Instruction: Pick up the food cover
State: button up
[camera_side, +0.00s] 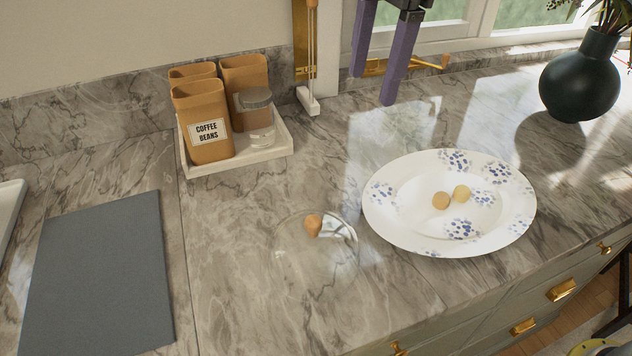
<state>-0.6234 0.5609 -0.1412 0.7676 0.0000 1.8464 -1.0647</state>
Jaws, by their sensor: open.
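The food cover (316,255) is a clear glass dome with a small wooden knob (313,225) on top. It sits on the marble counter, left of a large plate. My gripper (375,85) hangs at the top of the view, above and behind the cover. Its two purple fingers are apart with nothing between them. The cover's clear wall is hard to see against the counter.
The white plate with blue dots (400,228) holds two small round yellowish items (450,197). A tray (240,156) with brown canisters (205,125) and a glass jar (257,115) stands behind left. A grey mat (100,270) lies left; a dark vase (580,85) stands right.

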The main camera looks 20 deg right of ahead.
jog(key=s+a+f+n+g, duration=0.1)
jog(key=a+f+n, duration=0.1)
jog(key=a+f, duration=0.65)
send_over(312, 220)
jog(key=shift+h, duration=0.3)
notch_tip(312, 220, down, 8)
jog(key=shift+a+r, duration=0.15)
jog(key=shift+r, duration=0.05)
jog(key=shift+d+f, duration=0.15)
jog(key=shift+f, duration=1.2)
jog(key=shift+d+f, duration=0.1)
jog(key=shift+f, duration=1.2)
grip_shut()
jog(key=shift+r, duration=0.1)
